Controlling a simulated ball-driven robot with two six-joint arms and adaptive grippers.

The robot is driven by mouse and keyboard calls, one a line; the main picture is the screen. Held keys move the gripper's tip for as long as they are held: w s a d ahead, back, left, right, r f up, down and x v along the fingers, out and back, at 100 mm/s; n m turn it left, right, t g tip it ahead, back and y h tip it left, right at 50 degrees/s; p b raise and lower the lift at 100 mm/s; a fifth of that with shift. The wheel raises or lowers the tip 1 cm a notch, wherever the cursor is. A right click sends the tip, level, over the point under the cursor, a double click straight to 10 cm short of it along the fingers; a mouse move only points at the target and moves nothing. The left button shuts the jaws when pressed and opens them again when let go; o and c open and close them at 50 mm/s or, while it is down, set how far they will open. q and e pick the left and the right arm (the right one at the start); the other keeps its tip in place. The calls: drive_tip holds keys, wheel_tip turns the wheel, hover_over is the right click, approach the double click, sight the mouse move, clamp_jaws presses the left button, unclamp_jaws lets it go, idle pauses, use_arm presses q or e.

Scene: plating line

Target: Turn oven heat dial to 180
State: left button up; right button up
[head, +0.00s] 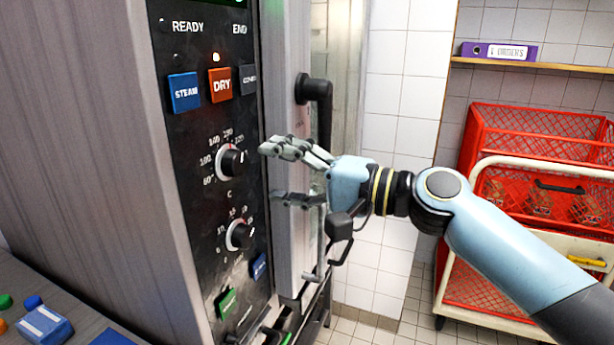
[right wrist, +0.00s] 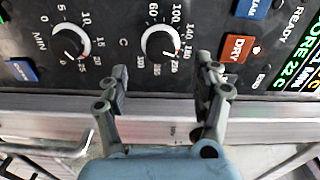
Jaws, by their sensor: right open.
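The heat dial (head: 231,161) is a round knob with a white face on the oven's black control panel, with a degree scale and a "C" beside it. It also shows in the right wrist view (right wrist: 160,42). Its white mark points to the right in the head view; I cannot read the exact value it points at. My right gripper (head: 275,172) is open and empty in front of the panel. In the right wrist view its fingers (right wrist: 163,72) stand apart just short of the dial, one toward each side, not touching it. My left gripper is out of view.
A similar minute dial (head: 240,235) sits below the heat dial. Above are the blue STEAM button (head: 184,92) and orange DRY button (head: 221,85). A black door handle (head: 318,95) juts out close to the right gripper. Red crates (head: 530,135) stand at the right.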

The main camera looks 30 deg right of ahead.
drive_tip(key=v, duration=0.5)
idle(0.5)
